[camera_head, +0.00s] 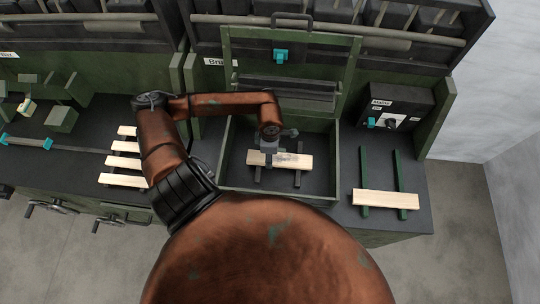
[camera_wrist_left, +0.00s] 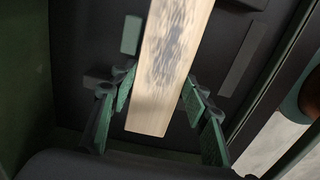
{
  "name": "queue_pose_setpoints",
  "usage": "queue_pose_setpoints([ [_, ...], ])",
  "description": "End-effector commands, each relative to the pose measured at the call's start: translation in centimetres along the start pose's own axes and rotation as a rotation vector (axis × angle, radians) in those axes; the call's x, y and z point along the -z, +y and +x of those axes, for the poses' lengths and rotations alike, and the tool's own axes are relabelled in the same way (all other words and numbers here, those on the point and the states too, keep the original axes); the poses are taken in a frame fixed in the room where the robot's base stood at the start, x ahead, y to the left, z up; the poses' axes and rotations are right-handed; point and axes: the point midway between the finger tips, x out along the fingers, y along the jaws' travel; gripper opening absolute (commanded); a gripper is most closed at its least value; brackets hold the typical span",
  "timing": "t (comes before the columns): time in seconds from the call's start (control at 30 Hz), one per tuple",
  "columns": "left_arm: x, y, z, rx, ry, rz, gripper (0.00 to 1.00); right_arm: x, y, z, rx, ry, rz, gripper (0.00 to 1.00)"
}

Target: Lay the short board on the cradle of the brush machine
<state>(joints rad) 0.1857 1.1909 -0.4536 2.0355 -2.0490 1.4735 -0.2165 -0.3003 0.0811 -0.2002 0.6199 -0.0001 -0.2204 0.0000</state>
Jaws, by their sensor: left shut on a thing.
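A pale short board (camera_head: 292,161) is inside the open brush machine (camera_head: 335,190), across its two dark cradle bars (camera_head: 298,178). Whether it rests on the bars or hangs just above them I cannot tell. My left gripper (camera_head: 278,152) is over the board, left of its middle, and is shut on it. In the left wrist view the board (camera_wrist_left: 165,70) runs between the green finger pads (camera_wrist_left: 158,100), with a dark speckled patch on its face. The cradle bars (camera_wrist_left: 238,60) show on both sides of it, below. My right gripper is not in view.
The machine's green lid (camera_head: 232,60) stands raised behind. Another pale board (camera_head: 385,199) lies across two green rails (camera_head: 401,170) at the right, before a dark control box (camera_head: 404,106). Several pale boards (camera_head: 124,163) lie at the left. Box walls surround the gripper closely.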

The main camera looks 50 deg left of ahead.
Motion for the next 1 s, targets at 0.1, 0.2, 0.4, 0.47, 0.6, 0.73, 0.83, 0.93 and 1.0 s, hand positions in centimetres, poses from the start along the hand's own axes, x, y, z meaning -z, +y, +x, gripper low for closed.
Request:
queue_pose_setpoints([
  [0.1, -0.02, 0.04, 0.03, -0.001, 0.0, 0.0, 0.16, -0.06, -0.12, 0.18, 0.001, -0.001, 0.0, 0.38],
  [0.2, -0.03, 0.04, 0.03, -0.001, 0.0, 0.0, 0.16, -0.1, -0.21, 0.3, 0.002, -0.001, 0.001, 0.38],
  [0.4, -0.04, 0.01, -0.02, 0.0, -0.001, 0.0, 0.16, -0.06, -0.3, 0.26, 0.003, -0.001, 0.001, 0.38],
  [0.47, -0.04, 0.01, -0.02, 0.0, -0.001, 0.0, 0.16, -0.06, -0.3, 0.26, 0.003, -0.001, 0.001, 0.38],
  [0.6, -0.04, 0.0, 0.02, 0.0, 0.0, 0.0, 0.16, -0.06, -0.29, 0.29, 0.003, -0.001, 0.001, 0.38],
  [0.73, -0.04, 0.0, 0.17, 0.0, 0.0, 0.0, 0.16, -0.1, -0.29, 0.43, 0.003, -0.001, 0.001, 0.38],
  [0.83, -0.04, 0.0, 0.33, 0.0, 0.0, 0.0, 0.16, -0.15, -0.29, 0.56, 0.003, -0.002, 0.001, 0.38],
  [0.93, -0.04, 0.0, 0.47, 0.0, 0.0, 0.0, 0.16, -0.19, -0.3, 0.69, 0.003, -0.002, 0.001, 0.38],
  [1.0, -0.04, 0.0, 0.5, 0.0, 0.0, 0.0, 0.16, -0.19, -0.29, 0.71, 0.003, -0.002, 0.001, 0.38],
])
